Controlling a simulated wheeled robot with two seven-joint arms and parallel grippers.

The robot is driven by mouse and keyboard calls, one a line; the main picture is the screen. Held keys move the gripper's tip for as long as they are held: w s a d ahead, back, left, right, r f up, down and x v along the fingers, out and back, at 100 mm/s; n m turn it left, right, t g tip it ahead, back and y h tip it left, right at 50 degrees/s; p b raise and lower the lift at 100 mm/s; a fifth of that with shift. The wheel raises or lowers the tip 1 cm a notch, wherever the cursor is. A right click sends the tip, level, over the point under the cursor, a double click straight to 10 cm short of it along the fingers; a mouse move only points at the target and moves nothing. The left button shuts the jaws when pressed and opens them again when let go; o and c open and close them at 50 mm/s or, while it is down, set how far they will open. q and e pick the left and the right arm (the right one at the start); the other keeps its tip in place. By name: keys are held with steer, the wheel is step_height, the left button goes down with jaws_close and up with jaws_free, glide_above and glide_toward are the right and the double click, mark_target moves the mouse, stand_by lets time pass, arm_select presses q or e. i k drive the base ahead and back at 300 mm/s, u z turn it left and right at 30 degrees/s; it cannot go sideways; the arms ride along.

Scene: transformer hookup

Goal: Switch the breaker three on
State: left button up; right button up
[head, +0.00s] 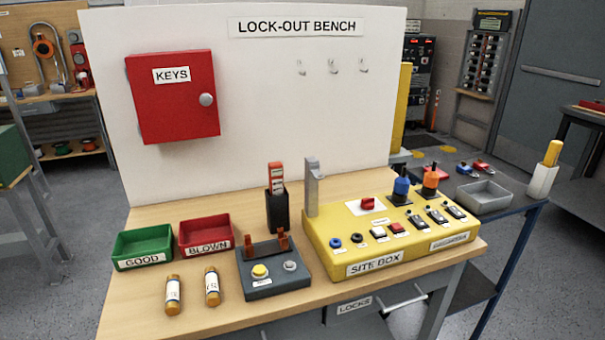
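The yellow site box (350,246) stands at the right end of the bench. A row of small dark breaker switches sits on the right part of its top: a left one (415,221), a middle one (435,215) and a right one (454,211). Their number labels are too small to read, and I cannot tell which way each lever is set. Neither of my grippers is in view.
On the box are a red switch (367,203), buttons, a blue plug (401,186) and an orange plug (430,180). A grey upright post (312,188) rises at its back left. A tester (273,278), green tray (142,259), red tray (206,249) and two fuses stand left.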

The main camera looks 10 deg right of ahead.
mark_target(452, 209)
steer(key=z, duration=1)
steer(key=k, duration=0.2)
steer(key=z, duration=0.5)
steer(key=i, duration=0.35)
steer(key=z, duration=0.35)
steer(key=k, duration=0.65)
steer(key=z, duration=0.5)
steer(key=i, duration=1.05)
steer(key=u, duration=1.3)
steer(key=i, duration=0.5)
steer(key=u, duration=0.55)
